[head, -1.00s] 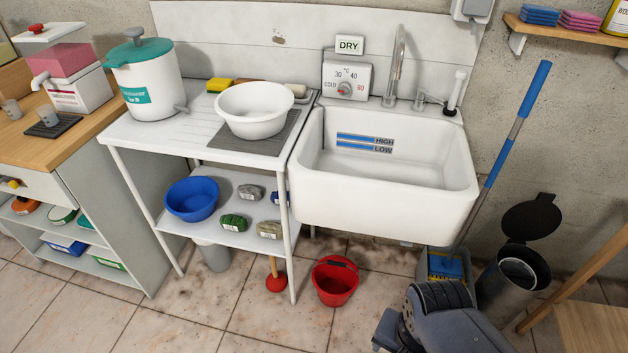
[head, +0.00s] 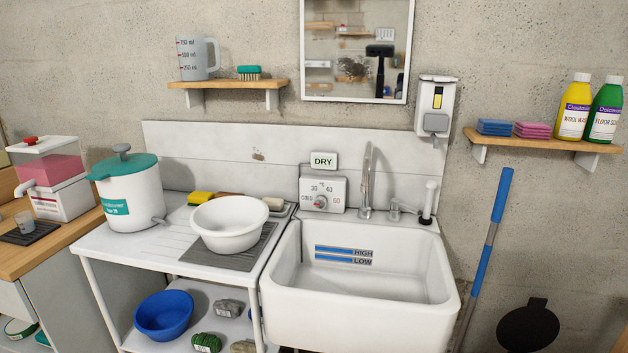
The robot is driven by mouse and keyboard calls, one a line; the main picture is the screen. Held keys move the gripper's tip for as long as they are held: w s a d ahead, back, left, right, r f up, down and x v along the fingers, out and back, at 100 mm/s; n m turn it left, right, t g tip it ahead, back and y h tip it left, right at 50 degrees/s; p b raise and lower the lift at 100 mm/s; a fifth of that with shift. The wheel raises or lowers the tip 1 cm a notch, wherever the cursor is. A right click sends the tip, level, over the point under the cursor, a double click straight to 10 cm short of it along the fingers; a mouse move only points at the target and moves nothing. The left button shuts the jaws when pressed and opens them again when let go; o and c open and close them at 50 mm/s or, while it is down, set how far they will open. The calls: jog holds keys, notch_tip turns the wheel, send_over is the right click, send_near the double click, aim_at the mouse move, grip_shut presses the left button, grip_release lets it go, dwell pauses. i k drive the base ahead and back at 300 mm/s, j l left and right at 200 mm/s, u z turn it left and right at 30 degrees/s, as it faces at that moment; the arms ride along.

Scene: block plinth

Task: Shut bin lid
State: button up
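The black round bin lid (head: 528,327) stands raised against the wall at the lower right of the head view. Its hinge tab points up, and its lower edge meets the bottom of the picture. The bin's body is below the picture and hidden. My gripper is not in view.
A white sink (head: 360,285) fills the lower middle, with a blue-handled mop (head: 490,250) leaning to its right. A shelf (head: 540,142) with sponges and two bottles is on the right wall. A side table (head: 150,245) holds a white basin (head: 230,223) and a teal-lidded pot (head: 128,190).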

aim_at(532, 328)
jog(key=z, duration=1.25)
